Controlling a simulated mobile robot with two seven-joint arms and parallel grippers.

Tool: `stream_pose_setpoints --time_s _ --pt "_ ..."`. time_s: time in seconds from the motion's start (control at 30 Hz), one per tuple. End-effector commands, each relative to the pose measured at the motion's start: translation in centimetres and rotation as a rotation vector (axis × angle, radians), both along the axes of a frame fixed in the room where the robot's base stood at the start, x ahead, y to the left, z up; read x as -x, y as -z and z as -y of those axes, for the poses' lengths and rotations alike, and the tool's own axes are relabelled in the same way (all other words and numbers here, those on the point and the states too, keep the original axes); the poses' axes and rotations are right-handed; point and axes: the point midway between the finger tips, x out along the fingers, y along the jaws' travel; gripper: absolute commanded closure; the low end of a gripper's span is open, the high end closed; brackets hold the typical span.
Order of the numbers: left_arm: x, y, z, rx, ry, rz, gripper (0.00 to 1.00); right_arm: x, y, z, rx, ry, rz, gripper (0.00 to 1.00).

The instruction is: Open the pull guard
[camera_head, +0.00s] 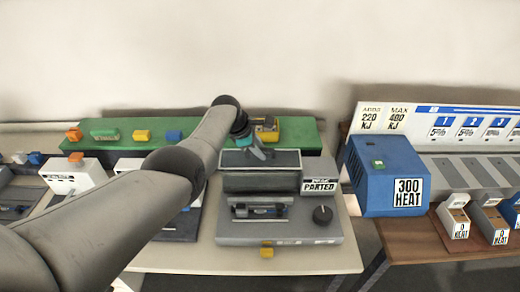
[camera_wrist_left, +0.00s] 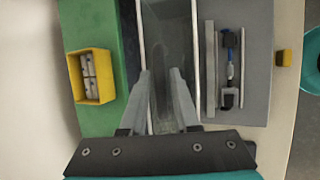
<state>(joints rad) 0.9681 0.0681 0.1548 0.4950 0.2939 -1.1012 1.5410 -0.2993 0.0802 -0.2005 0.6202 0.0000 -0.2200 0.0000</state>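A grey machine labelled "PARTED" (camera_head: 235,232) stands on the table in the head view. A dark grey box-like guard with light edges (camera_head: 262,182) sits upright at its back; I take this as the pull guard. In the left wrist view the guard (camera_wrist_left: 168,30) runs up the middle as a dark panel between two pale edges. My left gripper (camera_head: 258,152) is at the guard's back top edge. In the wrist view its two fingers (camera_wrist_left: 162,72) are apart over the guard, with nothing clearly held between them. Contact cannot be told. My right gripper is out of view.
A black knob (camera_head: 322,215) and a clamp-like fixture (camera_wrist_left: 230,70) are on the machine in front of the guard. A yellow bin (camera_wrist_left: 90,76) sits on the green shelf (camera_head: 298,134) behind. A blue heater (camera_head: 385,180) stands at the right.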

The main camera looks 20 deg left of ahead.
Motion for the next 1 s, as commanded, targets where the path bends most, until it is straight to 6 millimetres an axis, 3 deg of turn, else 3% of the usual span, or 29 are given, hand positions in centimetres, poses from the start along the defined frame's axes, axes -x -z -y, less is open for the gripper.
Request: stream_pose_setpoints --time_s 0.27,0.43,1.0 --pt "0.4 -1.1 -0.2 0.001 0.0 0.0 0.7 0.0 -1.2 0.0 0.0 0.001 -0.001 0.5" --pt "1.1 -2.8 -0.7 0.0 0.0 0.0 0.7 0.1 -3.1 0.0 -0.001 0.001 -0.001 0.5" --pt "3.8 -8.3 -2.7 0.0 -0.001 0.002 0.7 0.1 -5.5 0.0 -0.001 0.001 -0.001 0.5"
